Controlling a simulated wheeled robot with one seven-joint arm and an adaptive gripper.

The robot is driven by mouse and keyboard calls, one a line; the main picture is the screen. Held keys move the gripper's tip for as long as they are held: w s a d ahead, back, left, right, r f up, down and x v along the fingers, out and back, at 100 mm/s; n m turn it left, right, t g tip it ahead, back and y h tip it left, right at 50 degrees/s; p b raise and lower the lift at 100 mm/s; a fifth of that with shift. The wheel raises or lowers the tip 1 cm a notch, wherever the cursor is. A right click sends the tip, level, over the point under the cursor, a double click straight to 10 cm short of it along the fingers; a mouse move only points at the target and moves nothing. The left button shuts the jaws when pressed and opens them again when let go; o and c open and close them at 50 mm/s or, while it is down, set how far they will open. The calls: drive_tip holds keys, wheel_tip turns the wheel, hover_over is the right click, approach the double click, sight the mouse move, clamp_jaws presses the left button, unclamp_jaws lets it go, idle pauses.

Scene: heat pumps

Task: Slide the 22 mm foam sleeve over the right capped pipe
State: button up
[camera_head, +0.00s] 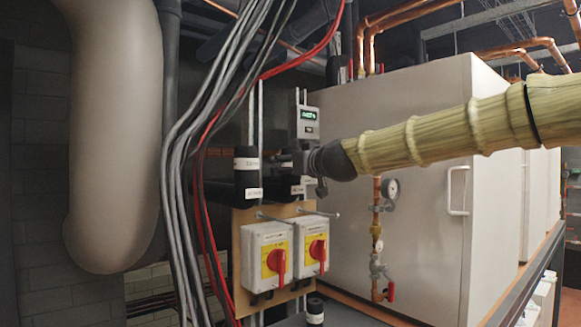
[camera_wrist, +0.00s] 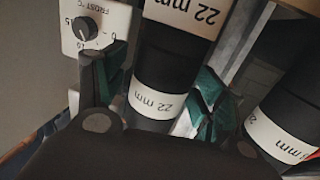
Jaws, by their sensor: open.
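Two dark upright pipes stand behind the switch boxes, each with a white label. Their caps cannot be made out. A black sleeve with a wide white band (camera_head: 246,153) is at the top of the left pipe (camera_head: 250,181). A short black sleeve with a white band (camera_head: 315,311) stands low in front.
Two isolator boxes with red handles (camera_head: 277,262) sit below the pipes. Grey and red cables (camera_head: 200,130) hang to the left. A large pale cabinet (camera_head: 400,120) with a gauge (camera_head: 390,189) stands right. A dial box (camera_wrist: 95,28) is left in the wrist view.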

drive_tip(key=v, duration=1.2)
idle(0.4)
